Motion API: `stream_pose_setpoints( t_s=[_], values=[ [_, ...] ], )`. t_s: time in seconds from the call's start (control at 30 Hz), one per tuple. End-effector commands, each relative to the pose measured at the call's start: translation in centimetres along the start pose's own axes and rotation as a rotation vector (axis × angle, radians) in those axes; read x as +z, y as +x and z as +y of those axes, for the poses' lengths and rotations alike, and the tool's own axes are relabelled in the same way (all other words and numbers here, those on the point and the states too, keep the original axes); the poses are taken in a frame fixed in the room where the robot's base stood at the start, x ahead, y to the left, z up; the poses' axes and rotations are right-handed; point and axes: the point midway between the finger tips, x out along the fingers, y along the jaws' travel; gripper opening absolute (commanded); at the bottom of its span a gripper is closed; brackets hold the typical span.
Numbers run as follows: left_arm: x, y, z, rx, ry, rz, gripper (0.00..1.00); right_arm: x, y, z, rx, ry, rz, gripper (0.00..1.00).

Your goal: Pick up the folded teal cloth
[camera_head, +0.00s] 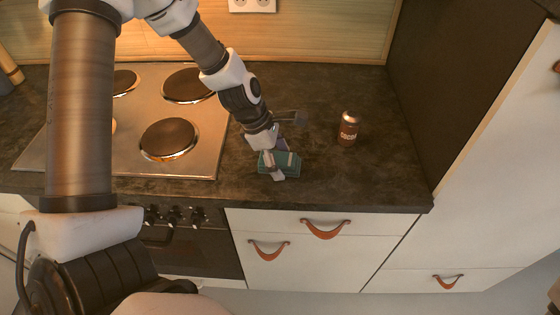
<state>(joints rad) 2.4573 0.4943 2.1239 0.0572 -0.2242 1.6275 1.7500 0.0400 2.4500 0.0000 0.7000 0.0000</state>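The folded teal cloth (294,168) lies on the dark countertop near its front edge, to the right of the stove. My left arm comes in from the left and reaches down to it. My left gripper (278,164) is at the cloth, with its light fingertips over and in front of it, covering part of it. The fingers are small here, and I cannot tell whether they are closed on the cloth or only around it. My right gripper is not in view.
A brown can labelled cocoa (348,129) stands upright to the right of the cloth. A stove (196,160) with several round plates is on the left. A tall dark panel (440,80) bounds the counter on the right. White drawers (290,222) with leather pulls are below.

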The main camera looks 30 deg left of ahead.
Motion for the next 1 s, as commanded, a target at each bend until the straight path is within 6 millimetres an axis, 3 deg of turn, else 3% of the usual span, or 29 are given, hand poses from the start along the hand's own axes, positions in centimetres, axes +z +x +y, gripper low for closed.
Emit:
stream_pose_setpoints(
  t_s=[0.03, 0.1, 0.5, 0.73, 1.0],
  values=[
    [0.0, 0.0, 0.0, 0.0, 0.0, 0.0, 0.51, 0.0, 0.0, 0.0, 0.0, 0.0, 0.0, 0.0],
    [0.0, 0.0, 0.0, 0.0, 0.0, 0.0, 0.31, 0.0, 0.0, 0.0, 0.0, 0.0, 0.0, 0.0],
    [0.2, -0.4, 0.0, 0.002, 0.002, -0.001, 0.3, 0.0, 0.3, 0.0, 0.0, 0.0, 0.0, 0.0],
    [2.4, -5.6, 0.1, 0.004, 0.003, -0.003, 0.3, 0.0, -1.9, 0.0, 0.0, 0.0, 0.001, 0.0],
    [4.0, -9.6, 0.1, 0.002, 0.001, -0.001, 0.3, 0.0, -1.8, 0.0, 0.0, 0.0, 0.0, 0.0]
  ],
)
